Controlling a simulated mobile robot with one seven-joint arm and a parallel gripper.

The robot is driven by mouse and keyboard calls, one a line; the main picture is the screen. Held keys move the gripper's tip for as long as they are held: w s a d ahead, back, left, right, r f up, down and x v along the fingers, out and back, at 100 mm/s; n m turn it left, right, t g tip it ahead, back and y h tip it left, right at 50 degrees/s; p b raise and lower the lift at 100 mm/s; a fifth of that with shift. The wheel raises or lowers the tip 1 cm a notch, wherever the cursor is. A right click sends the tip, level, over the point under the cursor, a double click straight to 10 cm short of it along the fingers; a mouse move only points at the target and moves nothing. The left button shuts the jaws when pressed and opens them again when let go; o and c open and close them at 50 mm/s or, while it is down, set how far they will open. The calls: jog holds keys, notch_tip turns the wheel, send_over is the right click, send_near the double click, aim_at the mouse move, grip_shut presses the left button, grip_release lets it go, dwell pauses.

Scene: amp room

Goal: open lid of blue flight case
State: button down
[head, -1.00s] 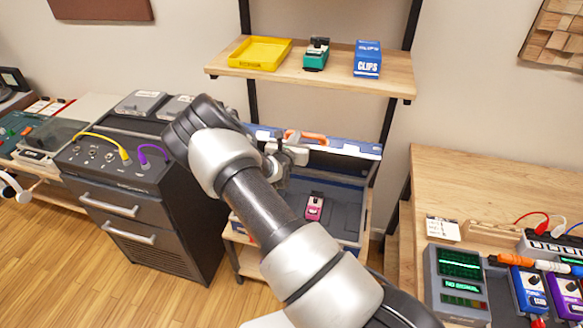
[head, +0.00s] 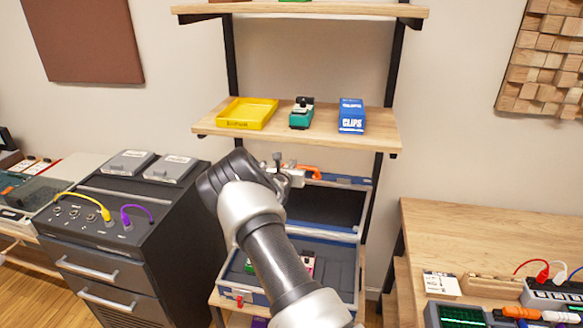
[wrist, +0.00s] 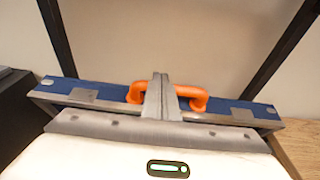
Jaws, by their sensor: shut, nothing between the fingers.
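The blue flight case (head: 348,297) stands open on a low shelf below the wall shelves in the head view. Its lid (head: 330,207) stands up at the back, dark inner face towards me, with an orange handle (head: 308,171) at its top edge. In the wrist view the lid's blue edge (wrist: 232,103) and the handle (wrist: 194,98) lie across the middle. My gripper (wrist: 160,90) is shut and empty, its fingers overlapping the handle's middle; whether they touch it I cannot tell.
A pink pedal (head: 308,264) lies in the case, partly hidden. A wooden shelf (head: 300,133) above the lid holds a yellow tray (head: 247,113), a teal item (head: 302,113) and a blue clips box (head: 351,115). A dark cabinet (head: 120,225) stands left; a wooden desk (head: 490,235) stands right.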

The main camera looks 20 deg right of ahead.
jog(key=v, duration=1.7)
jog(key=shift+s+b, duration=0.15)
jog(key=shift+b, duration=0.2)
jog(key=shift+s+a, duration=0.1)
jog(key=shift+a, duration=0.15)
